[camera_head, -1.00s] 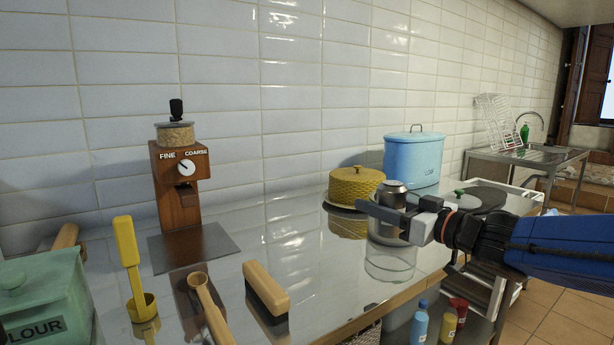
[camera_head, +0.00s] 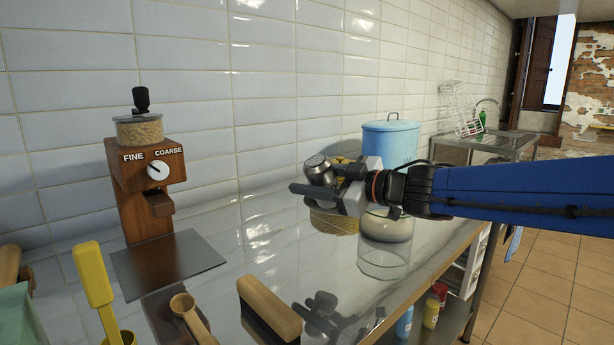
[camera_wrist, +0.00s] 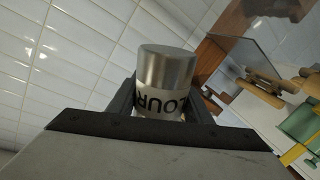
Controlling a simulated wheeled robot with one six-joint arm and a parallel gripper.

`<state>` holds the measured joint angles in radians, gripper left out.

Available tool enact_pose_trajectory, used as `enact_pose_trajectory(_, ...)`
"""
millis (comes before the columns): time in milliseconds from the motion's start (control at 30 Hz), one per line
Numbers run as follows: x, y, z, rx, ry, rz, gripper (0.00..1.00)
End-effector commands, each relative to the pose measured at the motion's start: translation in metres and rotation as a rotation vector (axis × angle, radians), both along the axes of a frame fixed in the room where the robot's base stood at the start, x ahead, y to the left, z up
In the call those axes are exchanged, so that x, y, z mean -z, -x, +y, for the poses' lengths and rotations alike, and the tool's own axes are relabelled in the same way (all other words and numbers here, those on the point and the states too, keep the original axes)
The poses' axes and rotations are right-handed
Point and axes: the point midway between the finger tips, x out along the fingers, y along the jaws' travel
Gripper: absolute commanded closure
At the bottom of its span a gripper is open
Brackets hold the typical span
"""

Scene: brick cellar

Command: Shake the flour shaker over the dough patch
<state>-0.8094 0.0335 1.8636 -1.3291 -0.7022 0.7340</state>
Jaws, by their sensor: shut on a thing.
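The flour shaker (camera_head: 319,168) is a small metal can with a perforated top. My gripper (camera_head: 325,183) is shut around it, holding it tilted above the steel counter. In the wrist view the shaker (camera_wrist: 166,68) stands between the dark fingers, its metal end facing away and part of a pale label with dark letters showing. I see no flour falling.
A wooden grinder (camera_head: 148,185) stands at the left by the tiled wall. A blue canister (camera_head: 391,143) stands behind my arm, and a yellow basket-like container (camera_head: 336,220) is partly hidden. A wooden-backed brush (camera_head: 268,308), scoop (camera_head: 189,312) and yellow-handled tool (camera_head: 94,275) are in front.

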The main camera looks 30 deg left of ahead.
Motion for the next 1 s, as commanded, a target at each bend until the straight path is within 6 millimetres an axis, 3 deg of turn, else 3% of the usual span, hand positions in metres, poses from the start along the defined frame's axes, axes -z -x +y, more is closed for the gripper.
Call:
enact_pose_trajectory(500, 0.020, -0.014, -0.004, -0.001, 0.175, -0.607, 0.80)
enact_pose_trajectory(1000, 0.036, -0.026, -0.008, 0.000, 0.303, -1.049, 0.80)
